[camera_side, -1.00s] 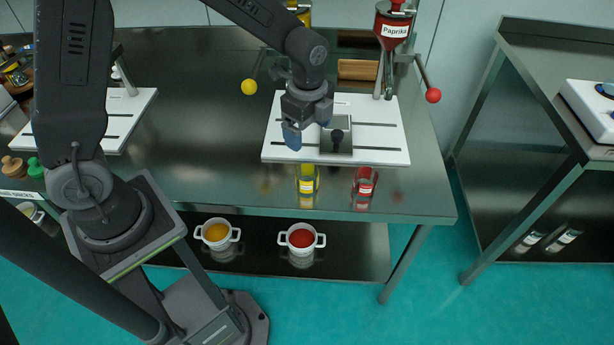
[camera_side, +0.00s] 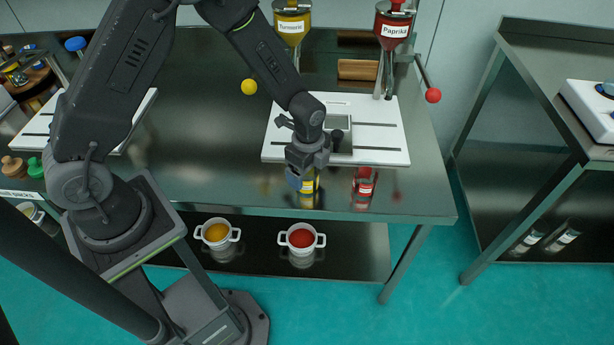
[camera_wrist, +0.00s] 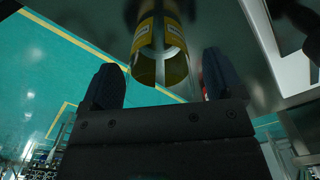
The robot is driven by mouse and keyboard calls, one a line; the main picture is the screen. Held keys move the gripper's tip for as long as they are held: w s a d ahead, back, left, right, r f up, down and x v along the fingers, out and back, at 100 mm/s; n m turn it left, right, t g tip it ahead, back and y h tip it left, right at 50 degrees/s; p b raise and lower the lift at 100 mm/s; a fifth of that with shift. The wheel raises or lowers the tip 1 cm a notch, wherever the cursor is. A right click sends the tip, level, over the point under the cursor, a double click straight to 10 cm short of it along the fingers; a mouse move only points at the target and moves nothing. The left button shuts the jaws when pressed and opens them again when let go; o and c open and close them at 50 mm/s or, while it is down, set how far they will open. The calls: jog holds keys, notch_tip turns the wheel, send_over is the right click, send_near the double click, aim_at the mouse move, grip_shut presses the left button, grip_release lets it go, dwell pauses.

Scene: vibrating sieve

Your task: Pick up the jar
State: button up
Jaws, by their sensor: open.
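A small yellow jar (camera_side: 309,186) stands near the front edge of the steel table, partly hidden by my gripper (camera_side: 301,181). In the wrist view the yellow jar (camera_wrist: 159,50) shows between and beyond the two dark fingers of my gripper (camera_wrist: 160,82). The fingers are apart and the jaws hold nothing. A red jar (camera_side: 364,182) stands to the right of the yellow one. Which jar the task means is not told by the pictures.
A white slotted board (camera_side: 384,133) lies behind the jars. Turmeric (camera_side: 292,27) and Paprika (camera_side: 392,26) dispensers stand at the back. White pots of yellow (camera_side: 216,233) and red powder (camera_side: 301,239) sit on the lower shelf. The table's right front is clear.

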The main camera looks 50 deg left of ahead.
jog(key=shift+f, duration=0.4)
jog(key=shift+c, duration=0.2)
jog(key=c, duration=1)
jog(key=shift+o, duration=0.2)
jog(key=shift+r, duration=0.15)
